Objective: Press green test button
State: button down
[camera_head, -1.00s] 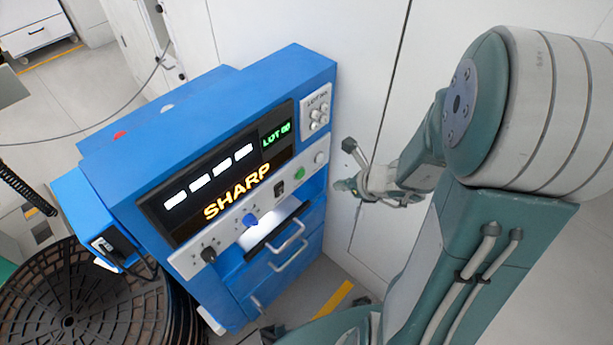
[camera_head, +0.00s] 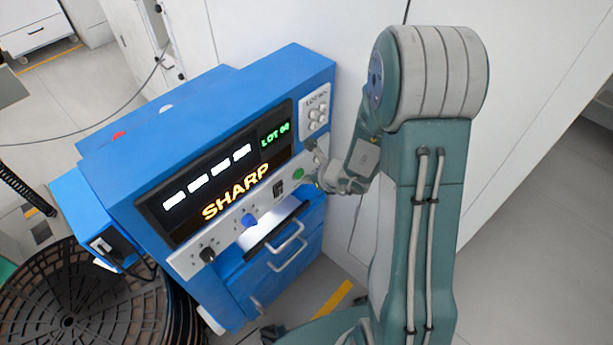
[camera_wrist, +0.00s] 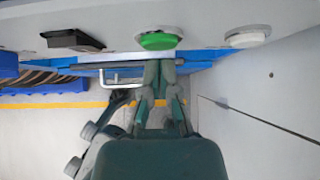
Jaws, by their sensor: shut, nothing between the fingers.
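The green test button (camera_head: 299,174) is a round button on the light control strip of the blue machine (camera_head: 208,100). In the wrist view the green button (camera_wrist: 158,41) sits just beyond my gripper (camera_wrist: 159,68), whose fingertips are together and empty. The tips lie just below the button's lower edge in that picture; I cannot tell whether they touch it. In the head view my gripper (camera_head: 318,178) is at the right end of the strip, close beside the green button.
A white round button (camera_wrist: 247,36) is right of the green one, and a black switch (camera_wrist: 75,41) is left. A blue knob (camera_head: 249,220) and drawer handles (camera_head: 287,236) are on the machine front. A white wall panel (camera_head: 350,60) stands behind.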

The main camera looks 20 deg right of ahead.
jog(key=shift+w+a, duration=0.2)
jog(key=shift+w, duration=0.15)
